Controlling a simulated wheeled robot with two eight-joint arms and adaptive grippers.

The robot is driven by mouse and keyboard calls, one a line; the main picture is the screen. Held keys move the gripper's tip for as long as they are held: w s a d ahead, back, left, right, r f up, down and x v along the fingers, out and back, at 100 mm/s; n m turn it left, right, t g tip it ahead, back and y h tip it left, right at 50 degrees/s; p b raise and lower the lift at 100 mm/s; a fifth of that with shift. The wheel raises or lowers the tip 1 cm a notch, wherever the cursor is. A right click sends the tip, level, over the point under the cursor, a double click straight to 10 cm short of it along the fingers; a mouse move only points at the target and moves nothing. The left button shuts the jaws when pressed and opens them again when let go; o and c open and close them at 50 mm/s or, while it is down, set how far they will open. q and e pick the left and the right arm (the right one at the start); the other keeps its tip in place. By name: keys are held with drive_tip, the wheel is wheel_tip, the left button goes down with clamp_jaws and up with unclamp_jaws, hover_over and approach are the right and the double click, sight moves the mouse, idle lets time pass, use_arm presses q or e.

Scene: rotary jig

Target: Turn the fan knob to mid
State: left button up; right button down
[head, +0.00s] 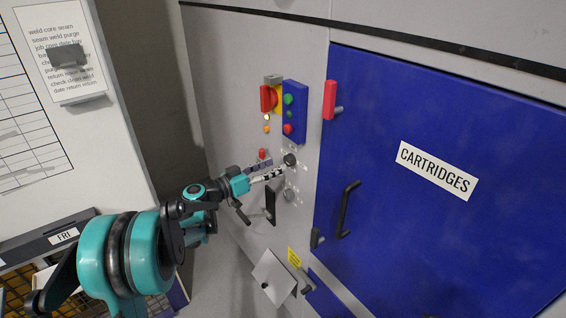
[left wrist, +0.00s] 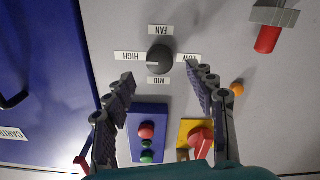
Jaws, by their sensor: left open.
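The fan knob (head: 290,160) is a dark round dial on the grey cabinet panel. In the left wrist view the knob (left wrist: 160,60) appears upside down, with FAN, HIGH, LOW and MID labels around it. A light mark on the knob points toward the HIGH label (left wrist: 130,57). The MID label (left wrist: 159,82) is below the knob in that picture, LOW at right. My left gripper (head: 274,168) is open and faces the panel close to the knob. Its fingers (left wrist: 160,73) lie to either side of the knob's line, with nothing between them. My right gripper is not in view.
A blue button box (head: 294,112) and a red switch on yellow (head: 268,98) sit above the knob. A black lever (head: 270,202) is below it. The blue CARTRIDGES door (head: 440,230) with a black handle (head: 347,208) stands to the right. A whiteboard (head: 40,130) is at left.

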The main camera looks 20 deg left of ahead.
sight(286, 161)
use_arm(q)
drive_tip(key=shift+b+x, duration=0.4)
drive_tip(key=shift+x, duration=2)
drive_tip(key=c, duration=1.2)
drive_tip(key=shift+o, duration=0.2)
